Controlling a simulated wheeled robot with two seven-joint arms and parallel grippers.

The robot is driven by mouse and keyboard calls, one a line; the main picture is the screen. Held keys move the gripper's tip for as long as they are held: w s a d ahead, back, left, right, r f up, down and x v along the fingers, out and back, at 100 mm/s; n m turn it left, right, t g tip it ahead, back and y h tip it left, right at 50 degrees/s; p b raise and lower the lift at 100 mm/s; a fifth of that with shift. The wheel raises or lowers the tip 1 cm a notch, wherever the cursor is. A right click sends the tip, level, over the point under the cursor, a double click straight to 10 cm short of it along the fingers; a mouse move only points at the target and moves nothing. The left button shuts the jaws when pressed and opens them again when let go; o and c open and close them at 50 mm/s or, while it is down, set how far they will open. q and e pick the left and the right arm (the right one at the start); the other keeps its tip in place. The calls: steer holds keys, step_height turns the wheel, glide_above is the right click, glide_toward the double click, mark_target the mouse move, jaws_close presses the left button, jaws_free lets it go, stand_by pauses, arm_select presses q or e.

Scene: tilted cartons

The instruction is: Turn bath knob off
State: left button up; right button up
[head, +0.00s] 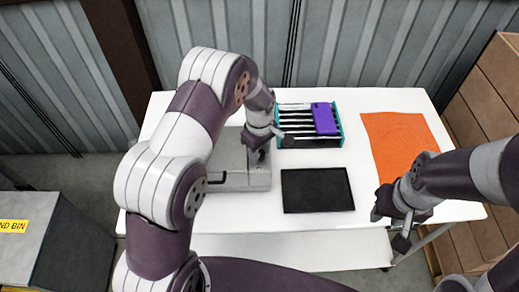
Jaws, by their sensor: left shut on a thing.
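A grey metal bath unit (255,181) stands on the white table, left of the middle, and my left arm covers much of it. My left gripper (258,154) is at the unit's top right part, shut on what appears to be the bath knob. The jaws hide the knob, so its angle does not show. My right gripper (390,228) is above the table's right front edge, open and empty, apart from the unit.
A teal rack (340,118) with dark slots holds a purple block (324,118) behind a black tray (317,190). An orange mat (395,140) lies at right. Cartons (485,90) stand beyond the table's right side. A grey bin (35,240) is at left.

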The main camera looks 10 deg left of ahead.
arm_select(q)
steer(key=shift+w+r, duration=0.1)
steer(key=o, duration=0.8)
steer(key=shift+c, duration=0.2)
steer(key=shift+r, duration=0.35)
step_height(320, 180, up, 12)
steer(key=b, duration=0.2)
